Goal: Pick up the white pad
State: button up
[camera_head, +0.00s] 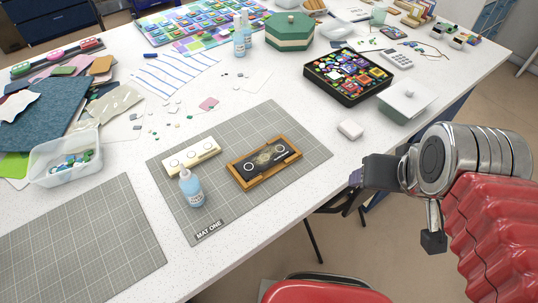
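A small white pad (350,129) with rounded corners lies flat on the white table (262,98), just off the right edge of the grey cutting mat labelled MAT ONE (292,132). It is in full view with nothing on it. My gripper (358,179) reaches in from the right, below the pad in the picture and apart from it. Its dark end is seen from the side near the table's front edge, and I cannot see a gap between the fingers.
On MAT ONE are a cream block with rings (191,157), a blue bottle (190,190) and a wooden-framed dark piece (264,163). A black tray of colourful pieces (341,96) and a lidded pale box (407,101) stand beyond the pad. A red chair (325,291) is below.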

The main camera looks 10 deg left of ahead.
aim_at(351, 129)
jog(key=k, duration=1.3)
jog(key=z, duration=0.05)
jog(key=i, duration=0.95)
jog(key=u, duration=0.75)
jog(key=i, duration=0.8)
jog(key=u, duration=0.6)
